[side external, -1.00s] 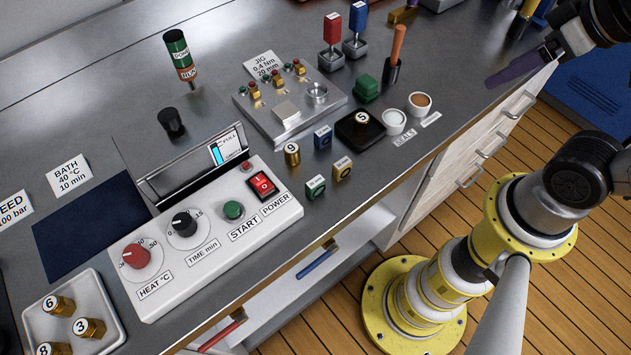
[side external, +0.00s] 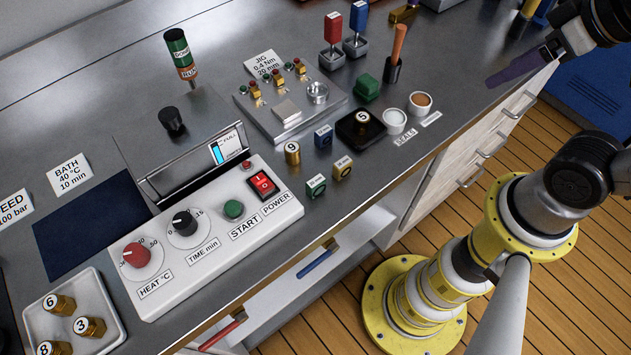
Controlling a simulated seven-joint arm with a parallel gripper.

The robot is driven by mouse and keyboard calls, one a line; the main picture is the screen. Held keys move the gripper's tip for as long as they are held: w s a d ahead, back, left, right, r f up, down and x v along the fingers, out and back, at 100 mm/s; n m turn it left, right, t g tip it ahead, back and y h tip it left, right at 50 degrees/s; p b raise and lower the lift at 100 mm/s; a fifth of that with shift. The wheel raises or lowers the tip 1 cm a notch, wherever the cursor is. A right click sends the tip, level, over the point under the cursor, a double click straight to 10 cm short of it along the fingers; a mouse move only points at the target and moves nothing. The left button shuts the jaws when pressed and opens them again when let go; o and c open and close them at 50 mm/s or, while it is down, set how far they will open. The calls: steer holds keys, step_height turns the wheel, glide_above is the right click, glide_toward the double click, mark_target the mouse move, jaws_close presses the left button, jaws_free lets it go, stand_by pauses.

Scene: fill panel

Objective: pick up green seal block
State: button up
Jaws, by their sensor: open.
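The green seal block (side external: 316,187) is a small green cube with a dark ring on its front face and a white label on top. It stands on the grey bench, right of the white control panel. A blue block (side external: 323,137) and a tan block (side external: 342,169) of the same kind stand near it. My gripper (side external: 518,70) is at the upper right, beyond the bench's front edge and well away from the green seal block. A dark purple finger shows; the rest is partly cut off. The jaws are open, with nothing seen between them.
A black tray (side external: 377,142) holds piece 5. Two seal cups (side external: 394,121), a larger green block (side external: 366,87) and the metal jig (side external: 268,126) stand farther back. The control panel (side external: 165,283) is at left.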

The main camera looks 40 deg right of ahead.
steer(key=shift+c, duration=1.3)
